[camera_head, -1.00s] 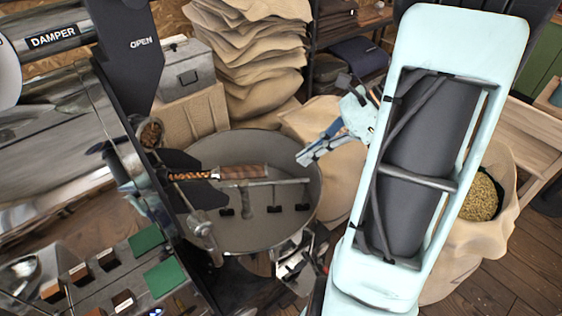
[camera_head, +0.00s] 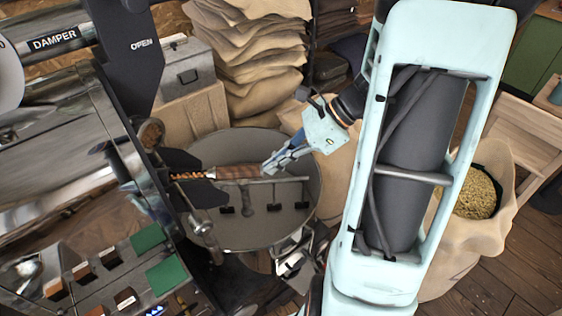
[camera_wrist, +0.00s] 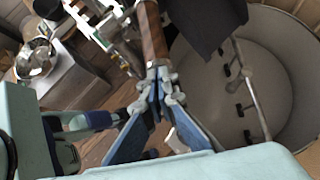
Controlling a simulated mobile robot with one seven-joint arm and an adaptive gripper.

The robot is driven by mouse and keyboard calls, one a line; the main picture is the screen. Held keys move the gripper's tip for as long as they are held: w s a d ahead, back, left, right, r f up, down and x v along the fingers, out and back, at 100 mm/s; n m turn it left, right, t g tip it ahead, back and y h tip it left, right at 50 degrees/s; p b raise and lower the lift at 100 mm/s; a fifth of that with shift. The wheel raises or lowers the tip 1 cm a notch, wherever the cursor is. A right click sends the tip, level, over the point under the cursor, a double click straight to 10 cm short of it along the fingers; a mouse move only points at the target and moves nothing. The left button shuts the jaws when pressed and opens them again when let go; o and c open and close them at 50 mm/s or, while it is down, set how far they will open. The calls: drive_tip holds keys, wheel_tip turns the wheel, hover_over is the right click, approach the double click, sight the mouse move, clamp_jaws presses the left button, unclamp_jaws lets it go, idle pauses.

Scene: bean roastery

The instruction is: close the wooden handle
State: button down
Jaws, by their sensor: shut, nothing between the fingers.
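The wooden handle (camera_head: 238,172) sticks out to the right from the front of the roasting machine, over the round cooling tray (camera_head: 300,215), with a coiled metal part at its left end. It also shows in the wrist view (camera_wrist: 152,38), pointing toward my fingers. My gripper (camera_head: 268,169) is shut and empty, its fingertips close to the free right end of the handle. In the wrist view the fingertips (camera_wrist: 158,75) overlap the near end of the handle. I cannot tell whether they touch it.
The roaster body with its dark plate (camera_head: 125,50) marked OPEN fills the left. Stacked burlap sacks (camera_head: 250,60) and a grey metal box (camera_head: 187,76) stand behind. An open sack of beans (camera_head: 476,192) is at the right. A stirring arm (camera_head: 285,180) crosses the tray.

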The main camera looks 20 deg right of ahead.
sight(228, 169)
drive_tip(key=w+a, duration=0.1)
drive_tip(key=a, duration=0.2)
drive_tip(key=w+a, duration=0.1)
drive_tip(key=a, duration=0.5)
drive_tip(key=shift+w+a, duration=0.3)
drive_tip(key=shift+w, duration=0.1)
drive_tip(key=shift+r, duration=0.1)
